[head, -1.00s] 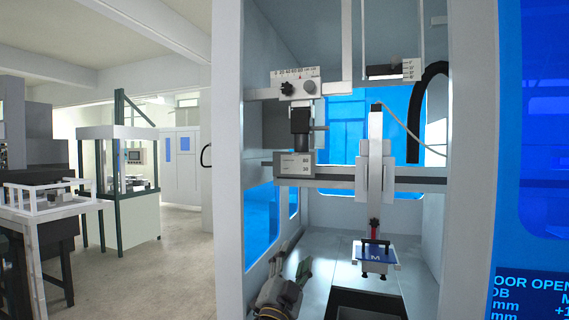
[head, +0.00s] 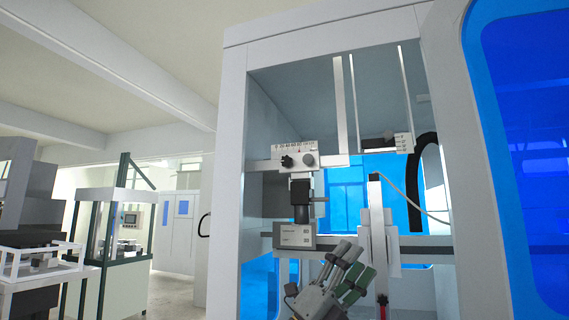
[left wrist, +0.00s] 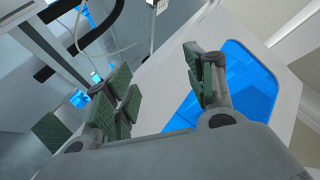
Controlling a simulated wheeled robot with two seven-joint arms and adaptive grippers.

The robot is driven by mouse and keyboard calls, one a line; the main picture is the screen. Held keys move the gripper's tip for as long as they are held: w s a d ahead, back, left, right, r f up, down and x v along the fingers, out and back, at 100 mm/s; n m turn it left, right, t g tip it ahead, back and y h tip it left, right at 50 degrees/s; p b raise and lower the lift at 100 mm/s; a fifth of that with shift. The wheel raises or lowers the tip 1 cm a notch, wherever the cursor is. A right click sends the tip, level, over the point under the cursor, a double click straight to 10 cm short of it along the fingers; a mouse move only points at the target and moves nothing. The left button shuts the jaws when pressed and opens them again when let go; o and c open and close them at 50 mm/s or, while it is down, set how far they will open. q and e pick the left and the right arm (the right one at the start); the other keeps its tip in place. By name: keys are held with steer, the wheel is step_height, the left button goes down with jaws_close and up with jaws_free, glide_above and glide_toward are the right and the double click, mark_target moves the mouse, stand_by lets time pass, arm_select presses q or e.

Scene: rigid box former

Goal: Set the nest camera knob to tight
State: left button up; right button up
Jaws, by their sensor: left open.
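A white scale plate (head: 295,158) on the upper rail carries a black knob (head: 287,161) and a grey round knob (head: 309,160). A black camera-like cylinder (head: 302,200) hangs below it, with a small dark lever at its right. I cannot tell which knob is the nest camera's, nor read its setting. My left gripper (head: 352,268) is open and empty, below and right of the cylinder, in front of the lower rail. Its green-padded fingers stand apart in the left wrist view (left wrist: 162,90). My right gripper is not in view.
The white machine frame (head: 230,190) bounds the opening on the left. A vertical grey slide (head: 378,235) stands close to the right of my left gripper. A second scale block (head: 403,143) and a black hose (head: 415,190) are further right. A labelled block (head: 295,235) sits on the lower rail.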

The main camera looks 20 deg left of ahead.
arm_select(q)
steer(key=d+r+m+g+y, duration=0.2)
steer(key=d+r+m+g, duration=0.45)
steer(key=m, duration=0.45)
steer(key=w+a+r+n+t+y, duration=0.1)
steer(key=w+a+r+t+y, duration=0.15)
steer(key=a+r+y, duration=0.3)
steer(key=w+a+r+n+t+y, duration=0.1)
steer(key=a+r+t+y, duration=0.25)
steer(key=a+y, duration=0.2)
steer(key=s+a+r+n+t+y, duration=0.3)
steer(key=a+r+y, duration=0.5)
steer(key=a, duration=0.6)
step_height(320, 180, up, 3)
steer(key=shift+a+f+n, duration=0.1)
steer(key=shift+a+n, duration=0.2)
steer(key=shift+n, duration=0.6)
steer(key=shift+w, duration=0.2)
